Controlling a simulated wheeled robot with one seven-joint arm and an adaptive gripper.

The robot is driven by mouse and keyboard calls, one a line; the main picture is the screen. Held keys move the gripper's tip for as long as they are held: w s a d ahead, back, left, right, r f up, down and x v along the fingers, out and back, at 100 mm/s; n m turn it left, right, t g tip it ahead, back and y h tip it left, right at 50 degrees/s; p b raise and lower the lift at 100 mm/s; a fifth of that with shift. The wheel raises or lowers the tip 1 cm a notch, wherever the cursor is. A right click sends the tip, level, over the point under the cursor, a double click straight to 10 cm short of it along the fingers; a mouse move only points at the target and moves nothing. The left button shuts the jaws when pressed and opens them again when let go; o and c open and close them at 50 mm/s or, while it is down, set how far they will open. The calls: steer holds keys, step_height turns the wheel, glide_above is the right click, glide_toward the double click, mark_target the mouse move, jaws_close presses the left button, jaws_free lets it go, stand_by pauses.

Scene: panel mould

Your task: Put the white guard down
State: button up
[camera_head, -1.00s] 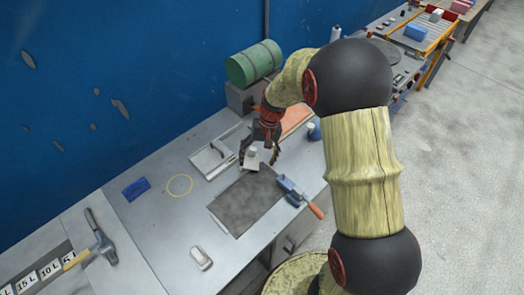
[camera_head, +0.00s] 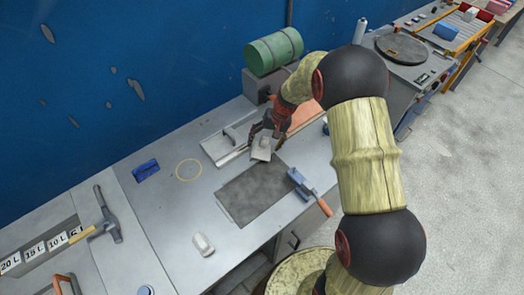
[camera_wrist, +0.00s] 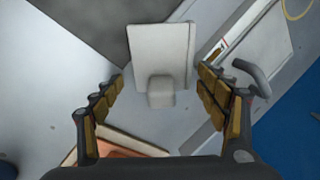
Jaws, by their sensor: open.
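The white guard (camera_head: 262,151), a pale squarish plate with a small raised block, lies at the back edge of the dark grey mat (camera_head: 250,197) in the head view. In the wrist view the guard (camera_wrist: 158,45) is just beyond my fingers, its block (camera_wrist: 161,91) between them. My gripper (camera_head: 266,139) is above the guard with its fingers spread. In the wrist view my gripper (camera_wrist: 160,80) is open, with a visible gap between each finger and the block. The guard's underside is hidden.
A pale flat tray with a handle (camera_head: 219,152) lies left of the guard. A blue tool with an orange handle (camera_head: 305,187) lies at the mat's right edge. A yellow ring (camera_head: 189,170) and blue block (camera_head: 146,170) lie left.

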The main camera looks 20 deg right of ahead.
steer(key=shift+f, duration=0.1)
steer(key=shift+c, duration=1.2)
steer(key=c, duration=1)
steer(key=shift+c, duration=0.2)
